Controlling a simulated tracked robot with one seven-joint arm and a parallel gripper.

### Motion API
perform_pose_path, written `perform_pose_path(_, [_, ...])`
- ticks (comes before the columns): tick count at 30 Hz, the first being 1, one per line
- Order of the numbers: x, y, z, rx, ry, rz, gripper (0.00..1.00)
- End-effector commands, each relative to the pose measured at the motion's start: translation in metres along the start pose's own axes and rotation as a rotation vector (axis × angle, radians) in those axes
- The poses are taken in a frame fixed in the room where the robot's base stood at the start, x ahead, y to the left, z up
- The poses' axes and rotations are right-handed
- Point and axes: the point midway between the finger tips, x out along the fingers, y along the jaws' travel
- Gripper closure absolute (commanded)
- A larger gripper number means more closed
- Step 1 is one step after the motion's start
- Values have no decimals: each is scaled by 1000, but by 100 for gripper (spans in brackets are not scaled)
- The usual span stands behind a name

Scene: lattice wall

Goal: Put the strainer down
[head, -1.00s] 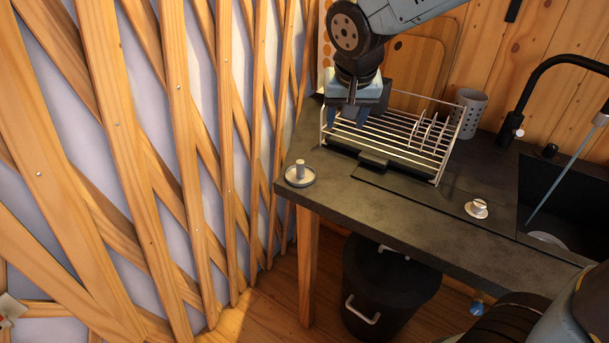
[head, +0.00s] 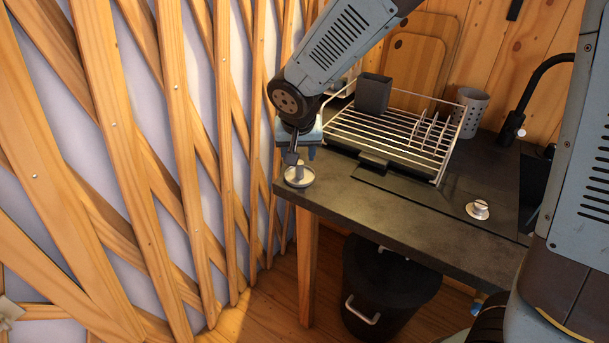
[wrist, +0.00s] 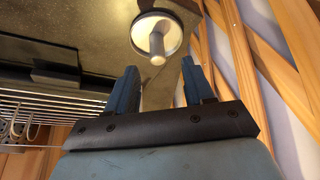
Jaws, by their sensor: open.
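The strainer (head: 300,180), a round pale metal dish with an upright post, rests on the dark counter at its front left corner. In the wrist view the strainer (wrist: 146,24) lies beyond the fingertips, its post pointing toward me. My gripper (head: 297,153) is just above and behind it in the head view, pointing down. In the wrist view my gripper (wrist: 157,76) has its two blue fingers spread apart with nothing between them. The post lines up with the gap between the fingers. Part of the post is hard to make out in the head view.
A wire dish rack (head: 385,135) with a dark holder (head: 373,93) stands right of my gripper. The wooden lattice wall (head: 175,140) is close on the left. A black bin (head: 385,290) stands below.

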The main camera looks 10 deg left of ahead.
Motion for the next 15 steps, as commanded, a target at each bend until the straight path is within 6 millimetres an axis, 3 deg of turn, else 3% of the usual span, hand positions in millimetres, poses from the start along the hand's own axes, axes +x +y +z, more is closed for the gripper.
perform_pose_path(7, [11, 0, 3, -1, 2, 0, 48])
perform_pose_path(15, [50, 5, -2, 0, -4, -1, 48])
